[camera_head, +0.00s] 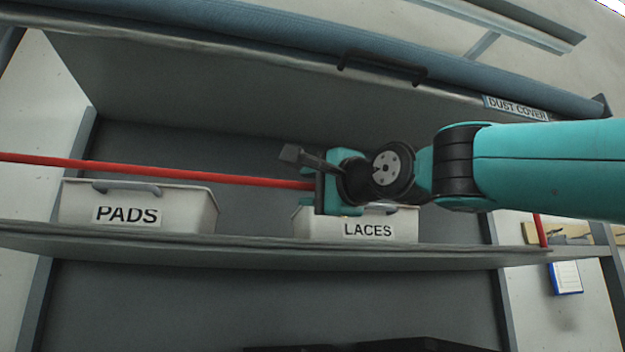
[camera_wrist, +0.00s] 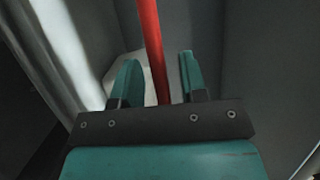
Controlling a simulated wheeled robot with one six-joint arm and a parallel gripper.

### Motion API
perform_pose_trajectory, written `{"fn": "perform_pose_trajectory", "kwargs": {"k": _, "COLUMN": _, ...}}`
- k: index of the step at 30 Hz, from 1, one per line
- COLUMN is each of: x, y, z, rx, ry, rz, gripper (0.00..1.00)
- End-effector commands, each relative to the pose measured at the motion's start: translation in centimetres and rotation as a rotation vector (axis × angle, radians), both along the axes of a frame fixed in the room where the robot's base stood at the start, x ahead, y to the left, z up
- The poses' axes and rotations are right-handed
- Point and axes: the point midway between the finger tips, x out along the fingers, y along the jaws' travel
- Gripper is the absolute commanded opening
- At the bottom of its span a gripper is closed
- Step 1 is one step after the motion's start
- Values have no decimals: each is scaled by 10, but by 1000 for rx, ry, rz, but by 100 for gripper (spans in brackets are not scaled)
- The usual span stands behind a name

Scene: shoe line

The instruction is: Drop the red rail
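The red rail (camera_head: 200,174) runs across the front of the shelf, above the bins, sloping slightly down to the right. Its middle is hidden behind my gripper (camera_head: 325,192) and arm. A red piece (camera_head: 541,230) shows again at the right end, angled down to the shelf edge. In the wrist view the rail (camera_wrist: 151,40) passes between the two teal fingers of my gripper (camera_wrist: 158,62), with gaps on both sides. The fingers are apart; whether the rail lies fully between them in depth I cannot tell.
A white PADS bin (camera_head: 175,208) and a white LACES bin (camera_head: 405,228) stand on the grey shelf (camera_head: 250,250). A cover labelled DUST COVER (camera_head: 470,98) with a black handle (camera_head: 382,66) is raised above. A clipboard (camera_head: 566,278) hangs at right.

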Motion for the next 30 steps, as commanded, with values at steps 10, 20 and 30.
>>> {"fn": "perform_pose_trajectory", "kwargs": {"k": 10, "x": 0, "y": 0, "z": 0, "rx": 0, "ry": 0, "rz": 0, "gripper": 5}}
{"fn": "perform_pose_trajectory", "kwargs": {"k": 20, "x": -1, "y": -1, "z": -2, "rx": 3, "ry": -9, "rz": -1, "gripper": 0}}
{"fn": "perform_pose_trajectory", "kwargs": {"k": 30, "x": -16, "y": -5, "z": -11, "rx": 48, "ry": -158, "rz": -1, "gripper": 0}}
